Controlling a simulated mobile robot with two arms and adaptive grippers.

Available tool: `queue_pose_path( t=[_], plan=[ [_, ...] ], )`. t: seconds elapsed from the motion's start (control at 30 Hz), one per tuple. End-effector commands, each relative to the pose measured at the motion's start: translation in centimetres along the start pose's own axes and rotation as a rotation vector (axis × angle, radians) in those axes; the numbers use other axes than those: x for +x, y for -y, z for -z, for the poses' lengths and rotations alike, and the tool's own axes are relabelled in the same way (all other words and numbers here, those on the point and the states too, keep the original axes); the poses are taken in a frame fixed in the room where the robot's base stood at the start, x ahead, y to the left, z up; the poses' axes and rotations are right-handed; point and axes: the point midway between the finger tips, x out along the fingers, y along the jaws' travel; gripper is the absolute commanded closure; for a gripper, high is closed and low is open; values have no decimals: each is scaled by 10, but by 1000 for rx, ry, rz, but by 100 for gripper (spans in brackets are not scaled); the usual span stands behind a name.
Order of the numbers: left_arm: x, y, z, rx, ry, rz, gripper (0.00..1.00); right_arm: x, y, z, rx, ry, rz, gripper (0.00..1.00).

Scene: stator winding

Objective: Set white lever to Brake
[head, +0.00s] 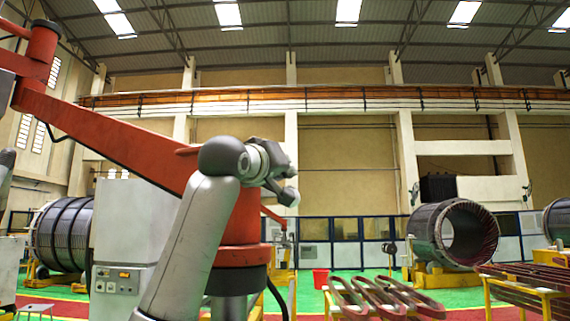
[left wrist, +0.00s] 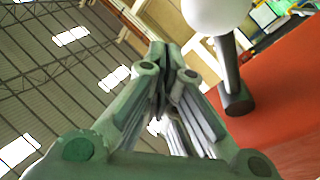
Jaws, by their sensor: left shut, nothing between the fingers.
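The white lever (left wrist: 230,60) shows in the left wrist view as a grey rod with a large white knob (left wrist: 208,14) at the top edge. Its dark foot (left wrist: 237,103) meets an orange-red surface (left wrist: 270,110). My left gripper (left wrist: 167,58) is shut and empty, its fingertips left of the lever and apart from it in the picture. In the head view my left gripper (head: 280,184) is in front of the orange-red machine (head: 240,225). A small pale spot shows at its tip there; I cannot tell whether it is the lever's knob. My right gripper is not in view.
A light grey control cabinet (head: 125,235) with buttons stands left of my arm. A large stator (head: 425,240) stands at the right, with stacked coils (head: 385,295) in front. A red bucket (head: 320,277) stands on the green floor.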

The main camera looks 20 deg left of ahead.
Motion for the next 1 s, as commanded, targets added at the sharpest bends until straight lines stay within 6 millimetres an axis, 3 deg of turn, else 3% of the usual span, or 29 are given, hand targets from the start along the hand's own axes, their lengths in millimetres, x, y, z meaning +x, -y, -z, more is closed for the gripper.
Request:
queue_pose_path(
  t=[0.17,0.2,0.6,0.8,1.0],
  plan=[
    [9,-4,20,0,-4,-1,100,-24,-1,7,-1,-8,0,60],
    [-1,1,11,1,-7,-2,100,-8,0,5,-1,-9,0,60],
    [-66,4,11,0,-10,-3,100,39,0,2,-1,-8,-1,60],
    [-88,5,14,0,-8,-2,100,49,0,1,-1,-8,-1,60],
    [-94,4,16,0,-7,-1,100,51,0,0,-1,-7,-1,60]
  ],
)
